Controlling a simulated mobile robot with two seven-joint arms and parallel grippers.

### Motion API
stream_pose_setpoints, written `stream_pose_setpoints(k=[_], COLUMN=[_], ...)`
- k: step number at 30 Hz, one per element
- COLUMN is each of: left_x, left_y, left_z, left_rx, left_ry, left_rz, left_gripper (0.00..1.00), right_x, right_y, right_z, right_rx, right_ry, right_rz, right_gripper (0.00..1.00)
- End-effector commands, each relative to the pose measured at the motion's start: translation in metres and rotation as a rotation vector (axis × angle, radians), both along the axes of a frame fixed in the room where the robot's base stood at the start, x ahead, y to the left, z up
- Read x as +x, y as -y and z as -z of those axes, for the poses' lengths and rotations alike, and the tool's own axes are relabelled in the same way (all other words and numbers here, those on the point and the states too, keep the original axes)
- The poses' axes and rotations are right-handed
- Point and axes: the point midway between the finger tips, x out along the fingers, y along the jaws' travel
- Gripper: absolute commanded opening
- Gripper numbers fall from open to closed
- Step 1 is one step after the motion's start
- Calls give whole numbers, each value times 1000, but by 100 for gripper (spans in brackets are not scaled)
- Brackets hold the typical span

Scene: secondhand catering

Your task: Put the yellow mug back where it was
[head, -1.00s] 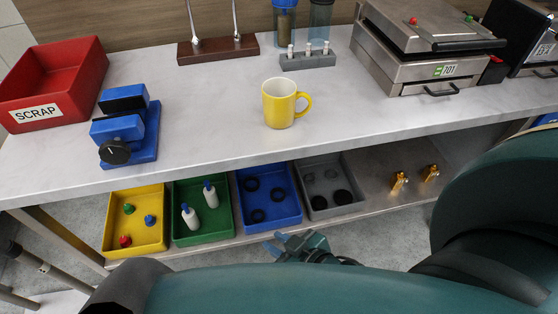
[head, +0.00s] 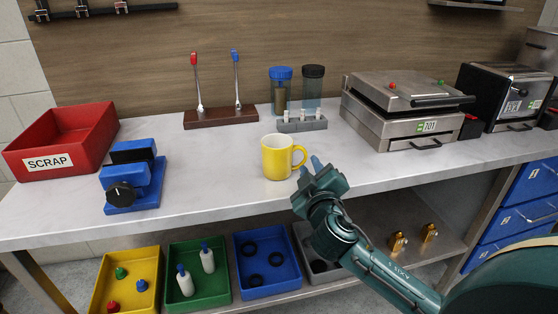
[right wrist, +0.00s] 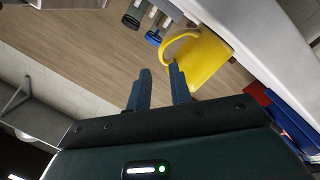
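The yellow mug (head: 277,158) stands upright on the light worktop near its front edge, its handle facing right. My right gripper (head: 309,168) is just right of the mug's handle, close to the worktop's front edge. In the right wrist view the right gripper's two blue fingers (right wrist: 159,88) are spread apart with nothing between them. The mug also shows there (right wrist: 203,58), beyond the fingertips to the upper right, with its handle towards the gripper. My left gripper does not show in either current view.
A red SCRAP bin (head: 62,143) and a blue vise (head: 133,178) stand left. Behind the mug are a lever stand (head: 220,116) and a grey vial rack (head: 302,125). A steel press (head: 405,112) stands right. Coloured bins, including a blue one (head: 267,291), sit on the lower shelf.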

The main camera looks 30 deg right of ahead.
Motion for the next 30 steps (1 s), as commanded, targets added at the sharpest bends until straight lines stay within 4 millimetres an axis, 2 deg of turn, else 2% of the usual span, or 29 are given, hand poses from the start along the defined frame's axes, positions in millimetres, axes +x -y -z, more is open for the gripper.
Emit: stream_pose_setpoints(k=[8, 15, 18, 25, 30], left_x=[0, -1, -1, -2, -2], left_y=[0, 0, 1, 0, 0], left_z=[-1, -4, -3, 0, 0], left_rx=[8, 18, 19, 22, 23], left_ry=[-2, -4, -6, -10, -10], left_rz=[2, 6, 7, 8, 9], left_gripper=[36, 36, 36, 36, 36], right_x=[22, 56, 63, 64, 64], right_y=[8, 19, 22, 22, 22], right_z=[-1, -1, 0, 1, 0], right_rx=[-2, 0, 0, 1, 1], right_ry=[-1, -1, -2, -3, -2], right_rz=[0, 1, 0, -1, -1], right_gripper=[21, 21, 21, 21, 8])
